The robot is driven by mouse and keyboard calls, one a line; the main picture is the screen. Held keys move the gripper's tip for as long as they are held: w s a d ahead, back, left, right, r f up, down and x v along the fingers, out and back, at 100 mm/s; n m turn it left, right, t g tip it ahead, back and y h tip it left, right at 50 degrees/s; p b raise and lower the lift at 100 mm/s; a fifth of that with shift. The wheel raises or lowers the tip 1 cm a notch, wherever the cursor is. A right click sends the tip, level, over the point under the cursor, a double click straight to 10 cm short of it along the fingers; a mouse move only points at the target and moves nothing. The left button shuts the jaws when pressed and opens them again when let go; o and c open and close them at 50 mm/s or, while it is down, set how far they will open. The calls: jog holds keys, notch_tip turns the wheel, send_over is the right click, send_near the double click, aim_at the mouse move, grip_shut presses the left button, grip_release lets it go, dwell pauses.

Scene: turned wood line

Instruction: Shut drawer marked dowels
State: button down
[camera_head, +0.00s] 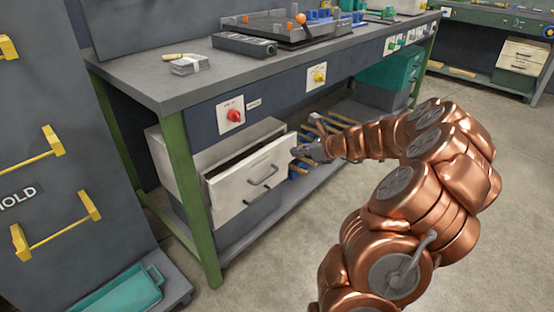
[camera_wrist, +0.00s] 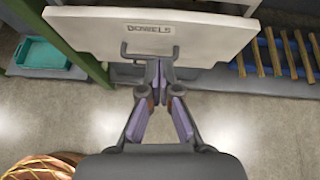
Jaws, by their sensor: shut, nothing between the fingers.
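The white drawer marked DOWELS (camera_wrist: 190,35) fills the top of the wrist view, with its grey bar handle (camera_wrist: 125,47) under the label. In the head view the drawer (camera_head: 230,190) is pulled part way out of a pale cabinet (camera_head: 158,160) under the workbench, and a dark gap shows behind its front. My gripper (camera_wrist: 158,68) is shut and empty, with its fingertips at the lower middle of the drawer front, by the handle. I cannot tell whether they touch it. In the head view my gripper (camera_head: 298,152) appears at the drawer front's right edge.
The workbench (camera_head: 160,80) stands over the cabinet, with a green leg (camera_head: 190,200) beside the drawer. Wooden rods (camera_wrist: 275,50) lie on a rack to the right. A teal tray (camera_head: 120,295) is at lower left. The floor (camera_head: 290,240) in front is clear.

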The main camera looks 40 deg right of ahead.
jog(key=d+f+m+h, duration=0.1)
jog(key=d+f, duration=0.1)
jog(key=d, duration=0.1)
jog(key=b, duration=0.4)
send_near(271, 151)
notch_tip(271, 151, down, 4)
jog(key=w, duration=0.2)
jog(key=shift+w+a+r+b, duration=0.15)
jog(key=shift+w+b, duration=0.15)
jog(key=shift+w, duration=0.2)
jog(key=shift+w+a+f+b, duration=0.1)
jog(key=shift+w+a+b, duration=0.15)
jog(key=shift+w, duration=0.25)
jog(key=shift+w+a+r, duration=0.2)
jog(key=shift+w, duration=0.55)
